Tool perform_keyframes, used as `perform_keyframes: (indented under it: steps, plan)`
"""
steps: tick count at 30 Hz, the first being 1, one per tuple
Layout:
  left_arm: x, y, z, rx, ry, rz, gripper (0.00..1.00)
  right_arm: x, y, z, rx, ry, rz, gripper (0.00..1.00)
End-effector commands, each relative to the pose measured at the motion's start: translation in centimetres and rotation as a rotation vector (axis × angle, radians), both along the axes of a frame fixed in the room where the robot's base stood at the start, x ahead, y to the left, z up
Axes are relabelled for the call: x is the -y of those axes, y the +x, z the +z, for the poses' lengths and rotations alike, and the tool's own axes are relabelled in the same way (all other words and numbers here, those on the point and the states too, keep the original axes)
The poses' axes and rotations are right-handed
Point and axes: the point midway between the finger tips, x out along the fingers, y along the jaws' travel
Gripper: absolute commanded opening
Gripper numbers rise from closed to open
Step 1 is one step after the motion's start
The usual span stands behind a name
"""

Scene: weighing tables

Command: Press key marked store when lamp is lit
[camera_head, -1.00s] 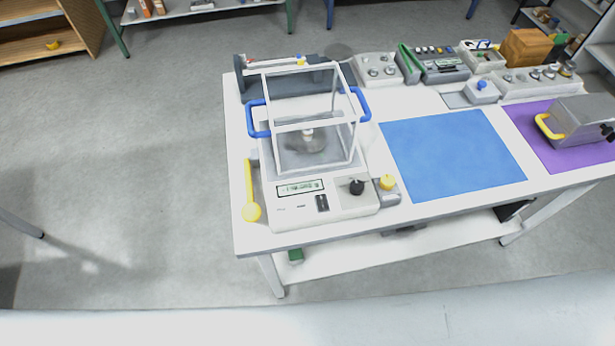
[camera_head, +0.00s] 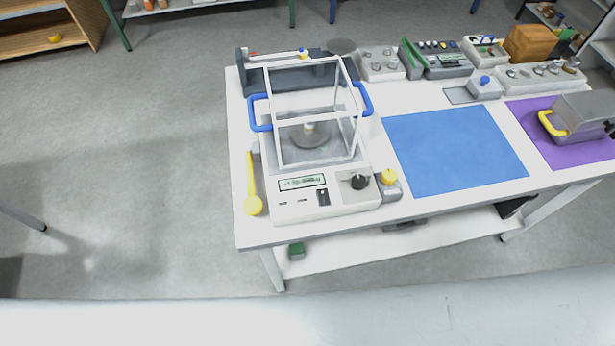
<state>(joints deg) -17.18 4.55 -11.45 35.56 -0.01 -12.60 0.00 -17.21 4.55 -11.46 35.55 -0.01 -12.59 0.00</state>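A white balance (camera_head: 325,207) stands at the left end of the white table, with a glass draft box (camera_head: 312,115) that has blue side handles. A small weight sits on the pan (camera_head: 310,138) inside. The balance front has a lit green display (camera_head: 302,182), whose digits I cannot read, a black knob (camera_head: 358,182) and small dark keys (camera_head: 323,198). Their markings are too small to read, and I cannot make out a lit lamp. A grey block with a yellow knob (camera_head: 388,177) stands at its right. Neither of my grippers is in view.
A yellow spoon (camera_head: 252,190) lies left of the balance. A blue mat (camera_head: 452,150) lies empty at the middle. A grey case with a yellow handle (camera_head: 584,117) stands on a purple mat (camera_head: 540,118) at right. Several weight boxes and devices line the back edge.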

Motion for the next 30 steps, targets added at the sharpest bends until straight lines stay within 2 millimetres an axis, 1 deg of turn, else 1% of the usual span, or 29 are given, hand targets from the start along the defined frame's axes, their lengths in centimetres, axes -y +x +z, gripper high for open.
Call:
perform_keyframes:
  steps: [1,6,30]
  plan:
    - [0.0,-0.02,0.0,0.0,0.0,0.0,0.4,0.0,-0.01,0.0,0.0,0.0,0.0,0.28]
    - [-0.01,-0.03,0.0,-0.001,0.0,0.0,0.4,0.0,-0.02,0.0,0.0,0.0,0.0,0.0]
    - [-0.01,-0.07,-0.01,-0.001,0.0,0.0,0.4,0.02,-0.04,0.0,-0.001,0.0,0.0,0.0]
